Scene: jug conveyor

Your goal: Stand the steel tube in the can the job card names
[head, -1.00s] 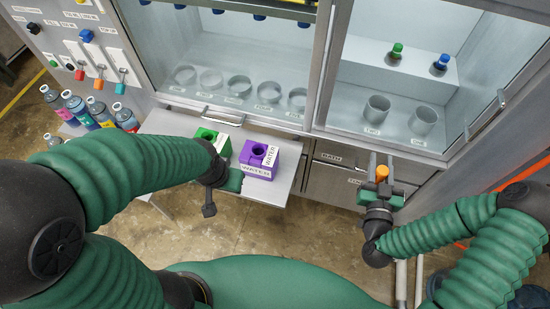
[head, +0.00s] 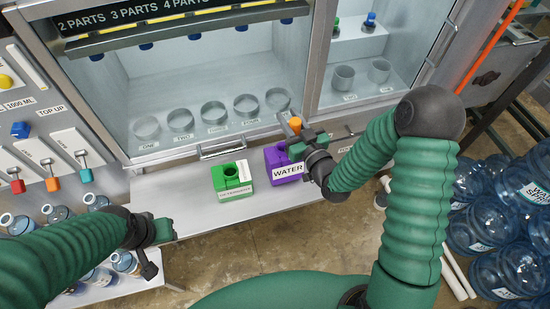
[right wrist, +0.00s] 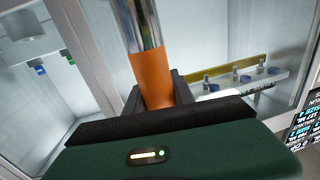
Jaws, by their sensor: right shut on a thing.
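My right gripper (head: 299,139) is shut on the orange sleeve of the steel tube (head: 295,125). In the right wrist view the shiny tube (right wrist: 142,30) rises from the orange sleeve (right wrist: 152,78) between two dark fingers. The purple can (head: 277,156), labelled WATER, stands just left of this gripper, partly hidden by it. The green can (head: 233,192), with a round hole on top and a label too small to read surely, stands left of the purple one. My left gripper (head: 160,231) is over the shelf's left end; its jaws are unclear. No job card is readable.
Both cans stand on a grey shelf (head: 180,190) before a glass-fronted cabinet with several numbered rings (head: 213,112). Two cups (head: 342,78) stand in its right bay. Bottles (head: 125,262) stand at lower left, large water jugs (head: 490,220) at right. The shelf between left gripper and green can is clear.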

